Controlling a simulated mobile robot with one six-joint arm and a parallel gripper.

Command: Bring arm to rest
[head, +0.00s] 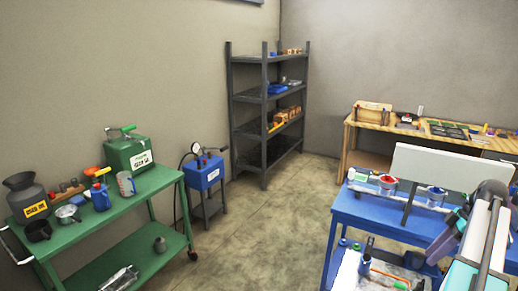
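Part of my arm shows at the right edge, as a pale and teal link with a dark purple joint. It reaches over the right side of the blue workbench (385,222). I see no gripper fingers in this view, so whether my gripper is open or holds anything is hidden.
A green cart (115,212) with a green case (130,153) and several containers stands at left. A blue pump unit (203,173) and a dark shelf rack (266,132) stand by the wall. A wooden bench (350,140) is at the back right. The middle floor (275,225) is clear.

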